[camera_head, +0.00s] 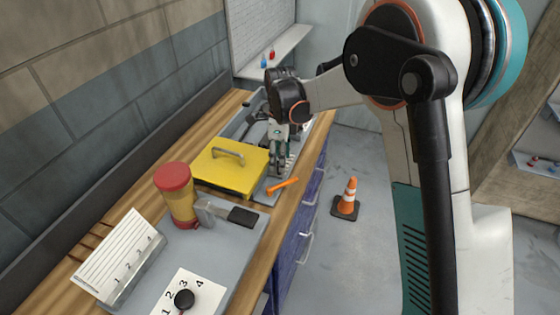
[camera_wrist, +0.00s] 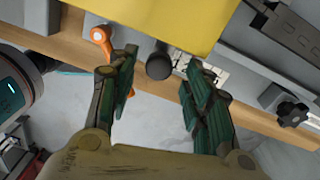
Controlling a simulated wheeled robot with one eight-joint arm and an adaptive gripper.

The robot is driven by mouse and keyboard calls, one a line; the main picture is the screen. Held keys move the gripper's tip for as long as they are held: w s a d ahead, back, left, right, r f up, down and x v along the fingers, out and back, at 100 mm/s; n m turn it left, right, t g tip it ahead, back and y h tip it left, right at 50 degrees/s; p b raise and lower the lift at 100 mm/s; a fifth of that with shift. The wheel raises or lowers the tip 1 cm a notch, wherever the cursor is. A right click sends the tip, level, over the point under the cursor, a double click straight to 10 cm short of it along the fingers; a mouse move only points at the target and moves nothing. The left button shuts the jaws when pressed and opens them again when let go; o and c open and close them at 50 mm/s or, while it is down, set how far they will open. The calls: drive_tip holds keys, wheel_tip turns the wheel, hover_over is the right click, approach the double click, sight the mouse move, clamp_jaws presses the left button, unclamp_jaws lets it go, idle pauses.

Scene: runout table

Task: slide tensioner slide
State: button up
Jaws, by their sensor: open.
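A black round knob (camera_wrist: 159,64), which looks like the handle of the tensioner slide, stands at the edge of the grey bench plate in the wrist view. A pale strip with dark marks (camera_wrist: 208,74) lies just right of it. My gripper (camera_wrist: 160,72) is open, with one green-padded finger on each side of the knob in the picture. I cannot tell whether either finger touches it. In the head view my gripper (camera_head: 283,168) points down beside the yellow cover, and the knob cannot be made out there.
An orange lever (camera_wrist: 101,36) is left of the knob. The yellow cover (camera_head: 232,168) with a metal handle is close beside my gripper. A black star knob (camera_wrist: 292,114) is at the right. A red-topped yellow cylinder (camera_head: 177,195) stands nearer. A cone (camera_head: 347,198) stands on the floor.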

wheel_tip(320, 180, up, 10)
drive_tip(key=shift+w, duration=0.2)
drive_tip(key=shift+d, duration=0.1)
idle(0.3)
